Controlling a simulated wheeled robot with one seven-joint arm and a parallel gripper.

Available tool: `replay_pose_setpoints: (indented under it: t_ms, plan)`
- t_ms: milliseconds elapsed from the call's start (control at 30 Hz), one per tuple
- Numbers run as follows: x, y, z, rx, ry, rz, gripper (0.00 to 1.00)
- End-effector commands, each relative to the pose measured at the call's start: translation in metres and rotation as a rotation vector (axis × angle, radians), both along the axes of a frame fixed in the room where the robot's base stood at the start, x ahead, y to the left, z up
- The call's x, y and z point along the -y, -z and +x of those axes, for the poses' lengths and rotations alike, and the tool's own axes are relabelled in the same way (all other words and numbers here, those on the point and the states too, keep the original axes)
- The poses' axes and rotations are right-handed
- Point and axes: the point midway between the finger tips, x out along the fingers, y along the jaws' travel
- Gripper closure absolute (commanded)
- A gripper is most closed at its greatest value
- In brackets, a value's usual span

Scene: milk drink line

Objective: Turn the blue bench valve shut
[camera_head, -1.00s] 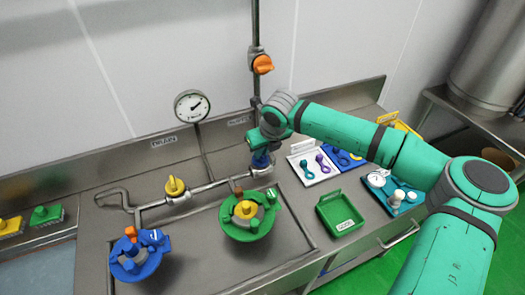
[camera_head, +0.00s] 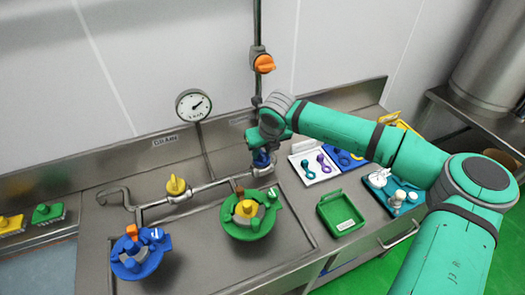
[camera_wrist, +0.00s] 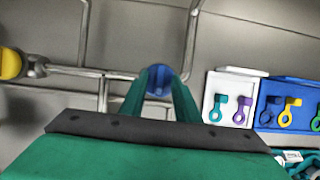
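The blue bench valve (camera_head: 261,158) stands on the pipe at the back of the steel bench, at its right end. My gripper (camera_head: 262,150) points down over it from above. In the wrist view the blue valve handle (camera_wrist: 160,79) shows between the two green fingers of my gripper (camera_wrist: 163,80). The fingers lie against both sides of the handle and look shut on it. The lower part of the valve is mostly hidden in the wrist view.
A yellow valve (camera_head: 175,185) sits on the same pipe to the left, below a round gauge (camera_head: 193,105). An orange valve (camera_head: 264,64) is on the upright pipe. A green round fitting (camera_head: 240,228), a blue one (camera_head: 128,268) and a green tray (camera_head: 340,213) are in front.

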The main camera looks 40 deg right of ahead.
Motion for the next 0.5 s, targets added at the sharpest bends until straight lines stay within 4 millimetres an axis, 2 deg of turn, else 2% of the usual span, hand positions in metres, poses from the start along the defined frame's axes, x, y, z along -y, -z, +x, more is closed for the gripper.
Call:
replay_pose_setpoints:
  t_ms: [267,500]
  plan:
    - [0.001,-0.007,-0.004,-0.001,0.002,0.0,0.71]
    - [-0.002,-0.044,-0.019,0.0,0.002,-0.003,0.71]
